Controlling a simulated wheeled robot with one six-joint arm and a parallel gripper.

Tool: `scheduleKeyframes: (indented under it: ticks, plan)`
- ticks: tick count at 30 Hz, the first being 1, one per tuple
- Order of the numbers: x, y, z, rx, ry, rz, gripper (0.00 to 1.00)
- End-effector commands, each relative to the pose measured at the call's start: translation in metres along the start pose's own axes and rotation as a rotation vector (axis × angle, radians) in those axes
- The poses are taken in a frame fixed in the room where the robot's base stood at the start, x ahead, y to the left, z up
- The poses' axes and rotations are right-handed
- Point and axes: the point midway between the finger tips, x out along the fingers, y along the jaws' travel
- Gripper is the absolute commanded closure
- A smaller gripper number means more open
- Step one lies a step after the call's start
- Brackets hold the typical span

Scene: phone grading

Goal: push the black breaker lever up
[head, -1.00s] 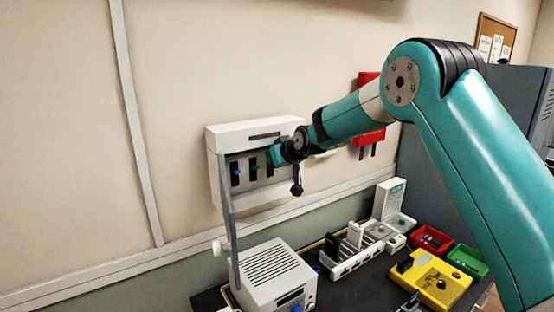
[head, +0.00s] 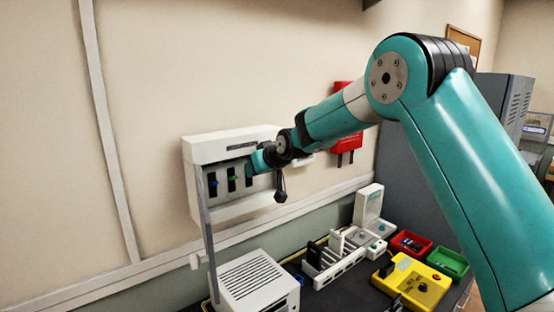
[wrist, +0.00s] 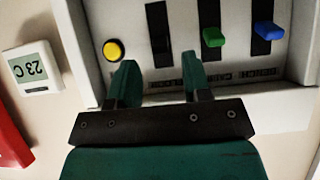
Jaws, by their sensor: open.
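The white breaker box (head: 233,148) is on the wall, with dark vertical slots in its face. In the wrist view, the blue lever (wrist: 269,31) and green lever (wrist: 213,37) stand out from their slots. Beside the green one is a dark slot (wrist: 157,22); a black lever in it is hard to tell from the slot. My gripper (wrist: 159,62) is open and empty, its two fingertips on either side of that slot's lower picture end. Contact cannot be told. In the head view, my gripper (head: 254,165) is close to the box face, hiding part of it.
A yellow button (wrist: 113,50) is beside the slot, near one finger. A thermostat (wrist: 35,70) appears upside down in the wrist view. A grey post (head: 206,235) rises before the box. Below are a vented white unit (head: 255,283), racks and a yellow fixture (head: 420,280).

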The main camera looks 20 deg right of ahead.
Motion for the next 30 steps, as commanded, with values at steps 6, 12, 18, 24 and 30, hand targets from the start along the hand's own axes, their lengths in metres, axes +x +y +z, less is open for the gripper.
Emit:
scheduleKeyframes:
  ticks: [6, 12, 18, 24, 30]
  plan:
    - [-0.051, 0.0, 0.003, 0.0, 0.006, 0.001, 0.55]
    - [-0.101, 0.001, 0.003, 0.0, 0.006, 0.002, 0.55]
    - [-0.136, 0.001, 0.001, 0.0, 0.004, 0.002, 0.55]
    - [-0.15, 0.0, 0.001, 0.0, 0.001, 0.0, 0.55]
    - [-0.15, 0.0, 0.0, 0.0, 0.001, 0.0, 0.55]
